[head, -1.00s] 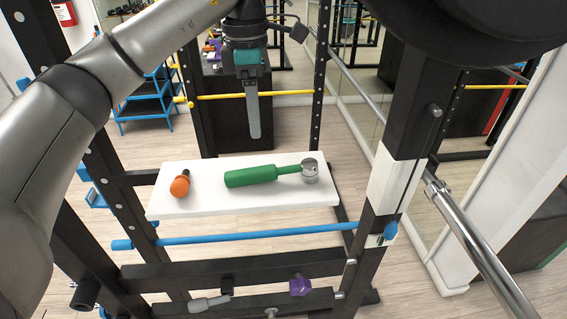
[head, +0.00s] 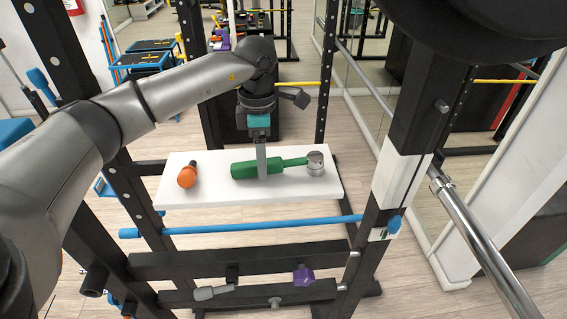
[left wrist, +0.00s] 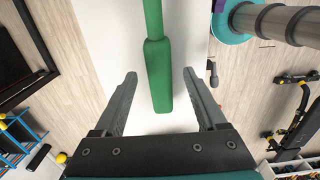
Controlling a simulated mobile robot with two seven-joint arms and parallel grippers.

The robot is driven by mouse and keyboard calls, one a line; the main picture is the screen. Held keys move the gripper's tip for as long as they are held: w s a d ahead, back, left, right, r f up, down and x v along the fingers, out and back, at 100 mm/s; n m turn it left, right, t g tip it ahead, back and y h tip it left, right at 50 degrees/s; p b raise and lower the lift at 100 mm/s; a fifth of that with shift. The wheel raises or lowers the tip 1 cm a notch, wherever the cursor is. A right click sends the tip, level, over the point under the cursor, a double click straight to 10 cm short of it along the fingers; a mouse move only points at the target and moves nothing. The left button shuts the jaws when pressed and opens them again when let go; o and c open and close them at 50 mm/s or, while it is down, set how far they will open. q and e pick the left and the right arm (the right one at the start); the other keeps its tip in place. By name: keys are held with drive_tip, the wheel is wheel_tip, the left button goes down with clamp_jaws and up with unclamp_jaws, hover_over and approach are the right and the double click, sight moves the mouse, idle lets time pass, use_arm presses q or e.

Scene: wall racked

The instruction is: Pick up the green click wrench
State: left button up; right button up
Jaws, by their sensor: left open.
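The green click wrench (head: 257,168) lies on a white shelf (head: 215,195), its thick handle to the left and its silver round head (head: 315,163) to the right. My left gripper (head: 262,172) points down at the handle, and one finger hides part of it. In the left wrist view, the green handle (left wrist: 158,75) lies between the lines of the two spread fingers, its end just ahead of the palm. My left gripper (left wrist: 163,85) is open and holds nothing. Whether the fingers are level with the handle is unclear. My right gripper is not in view.
An orange-headed tool (head: 187,176) lies on the shelf left of the wrench. A blue bar (head: 245,228) runs in front of the shelf. Black rack posts stand on both sides, and a chrome bar (head: 470,225) is at the right.

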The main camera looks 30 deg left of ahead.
use_arm(q)
wheel_tip(320, 180, down, 2)
drive_tip(key=shift+f, duration=0.1)
clamp_jaws()
idle(0.6)
